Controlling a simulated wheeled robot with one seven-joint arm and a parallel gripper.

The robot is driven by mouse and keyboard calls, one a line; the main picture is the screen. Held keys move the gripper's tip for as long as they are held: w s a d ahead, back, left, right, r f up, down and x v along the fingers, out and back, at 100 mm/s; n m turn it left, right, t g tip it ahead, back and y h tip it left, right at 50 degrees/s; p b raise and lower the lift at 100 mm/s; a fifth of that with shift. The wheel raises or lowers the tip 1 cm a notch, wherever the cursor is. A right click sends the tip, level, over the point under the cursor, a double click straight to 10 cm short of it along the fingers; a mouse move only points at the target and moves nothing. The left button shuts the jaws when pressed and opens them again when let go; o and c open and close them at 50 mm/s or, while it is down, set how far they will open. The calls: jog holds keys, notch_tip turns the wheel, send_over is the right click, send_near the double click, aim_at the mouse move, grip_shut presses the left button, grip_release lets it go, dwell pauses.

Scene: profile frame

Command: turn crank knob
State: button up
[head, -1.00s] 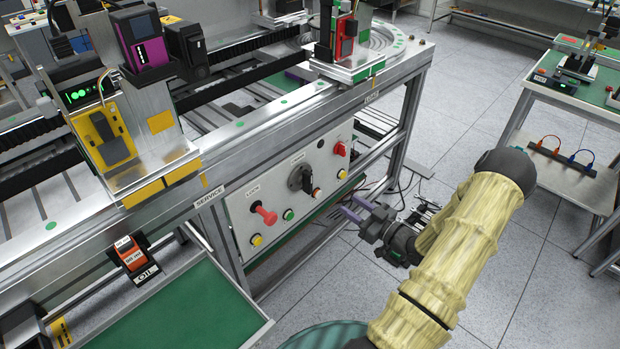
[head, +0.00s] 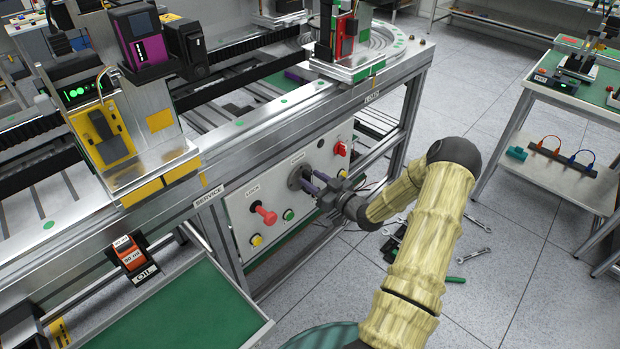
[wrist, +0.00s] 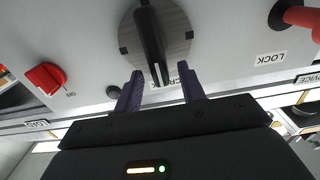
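The crank knob (wrist: 150,38) is a black bar handle on a round grey disc on the front panel. In the wrist view it points down the picture, slightly tilted, and a partly hidden label beside it starts with "CR". In the head view the knob's disc (head: 295,178) is partly covered by my gripper. My gripper (wrist: 161,72) is open, its two purple fingers on either side of the bar's near end, with a gap showing on both sides. In the head view my gripper (head: 309,180) is right at the panel.
The panel also carries a red LOCK plunger (head: 265,214), a red rotary switch (head: 340,148), and green (head: 288,214) and yellow (head: 256,240) buttons. The machine's metal rail (head: 290,125) runs above. Tools, including a wrench (head: 473,255), lie on the floor at right.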

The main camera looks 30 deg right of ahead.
jog(key=shift+x, duration=1.1)
jog(key=shift+s+d, duration=0.15)
jog(key=shift+a, duration=0.2)
grip_shut()
